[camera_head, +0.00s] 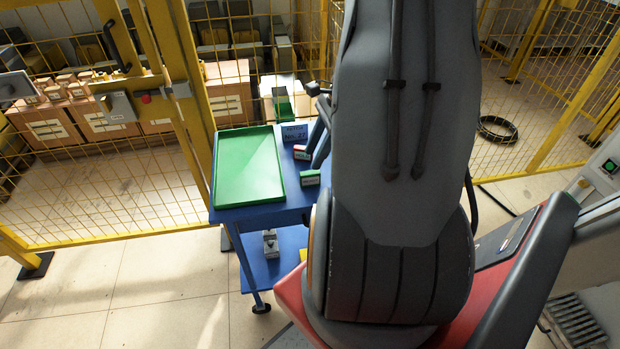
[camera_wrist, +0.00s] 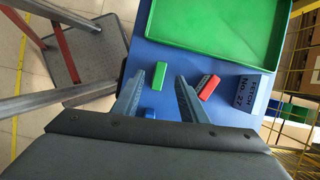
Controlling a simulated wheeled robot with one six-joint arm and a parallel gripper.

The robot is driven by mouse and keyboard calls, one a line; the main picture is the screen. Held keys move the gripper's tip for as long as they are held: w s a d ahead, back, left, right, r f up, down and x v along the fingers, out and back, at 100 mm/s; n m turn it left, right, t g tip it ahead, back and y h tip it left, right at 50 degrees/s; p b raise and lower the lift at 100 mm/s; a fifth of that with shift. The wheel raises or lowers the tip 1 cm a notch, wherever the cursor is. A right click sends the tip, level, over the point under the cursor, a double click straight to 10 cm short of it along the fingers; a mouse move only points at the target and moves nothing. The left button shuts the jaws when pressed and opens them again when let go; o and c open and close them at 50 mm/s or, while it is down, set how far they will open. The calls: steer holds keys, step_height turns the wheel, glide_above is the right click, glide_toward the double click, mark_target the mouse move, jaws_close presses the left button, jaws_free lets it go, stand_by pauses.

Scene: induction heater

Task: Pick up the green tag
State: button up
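The green tag (camera_wrist: 160,75) is a small block lying on the blue table top (camera_wrist: 190,55). In the wrist view it appears between the fingertips of my gripper (camera_wrist: 161,80), with gaps on both sides. My gripper is open and empty; its height above the tag is hard to judge. The green tag also shows in the head view (camera_head: 310,178), right of the green tray. There my gripper (camera_head: 321,145) is partly hidden by my arm.
Yellow fencing (camera_head: 175,100) is behind.

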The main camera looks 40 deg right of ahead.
mark_target(310, 172)
steer(key=shift+s+d+f+m, duration=0.15)
steer(key=shift+d+f+m, duration=0.1)
steer(key=shift+d+m, duration=0.25)
steer(key=shift+d+f, duration=0.1)
steer(key=shift+f, duration=0.1)
steer(key=shift+p+x, duration=0.85)
steer(key=shift+x, duration=2.85)
steer(key=shift+s, duration=0.1)
steer(key=shift+c, duration=0.3)
jaws_close()
